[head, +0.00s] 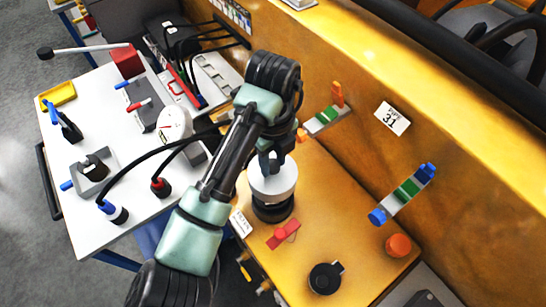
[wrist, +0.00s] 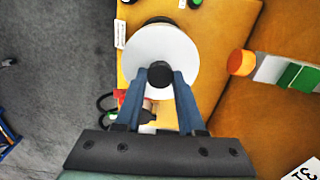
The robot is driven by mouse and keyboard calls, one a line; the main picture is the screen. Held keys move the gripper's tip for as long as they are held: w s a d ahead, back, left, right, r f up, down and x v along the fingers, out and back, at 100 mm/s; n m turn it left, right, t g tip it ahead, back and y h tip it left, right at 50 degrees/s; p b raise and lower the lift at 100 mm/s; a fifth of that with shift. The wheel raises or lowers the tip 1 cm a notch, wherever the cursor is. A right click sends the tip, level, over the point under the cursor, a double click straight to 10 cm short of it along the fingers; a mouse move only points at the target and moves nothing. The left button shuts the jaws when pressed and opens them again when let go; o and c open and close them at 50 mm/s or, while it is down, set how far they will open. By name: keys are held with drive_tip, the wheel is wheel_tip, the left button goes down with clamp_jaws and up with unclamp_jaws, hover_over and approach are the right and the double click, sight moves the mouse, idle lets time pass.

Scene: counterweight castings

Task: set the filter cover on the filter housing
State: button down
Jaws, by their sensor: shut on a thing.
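The filter cover (head: 274,183) is a white round disc with a dark knob. It also fills the upper middle of the wrist view (wrist: 180,55). My gripper (head: 271,163) is shut on the cover's dark knob, with one blue-grey finger on each side of it in the wrist view (wrist: 160,80). The filter housing (head: 272,210) is a black round body on the yellow deck, directly below the cover in the head view. The cover hides its top. A dark edge shows past the cover's far rim in the wrist view. I cannot tell whether cover and housing touch.
On the yellow deck (head: 310,215) are a red handle (head: 284,234), a black round cap (head: 325,278) and an orange knob (head: 398,245). A blue-ended green gauge (head: 405,194) is on the yellow wall. A crowded white table (head: 85,222) stands at left.

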sight(273, 165)
drive_tip(key=shift+f+b, duration=1.25)
drive_tip(key=shift+f, duration=0.85)
drive_tip(key=shift+f+b, duration=1.1)
drive_tip(key=shift+f, duration=0.95)
drive_tip(key=shift+c, duration=2.1)
unclamp_jaws()
drive_tip(key=shift+r, duration=0.1)
wheel_tip(273, 165, up, 13)
drive_tip(key=shift+f+p, duration=0.1)
drive_tip(key=shift+p, duration=0.5)
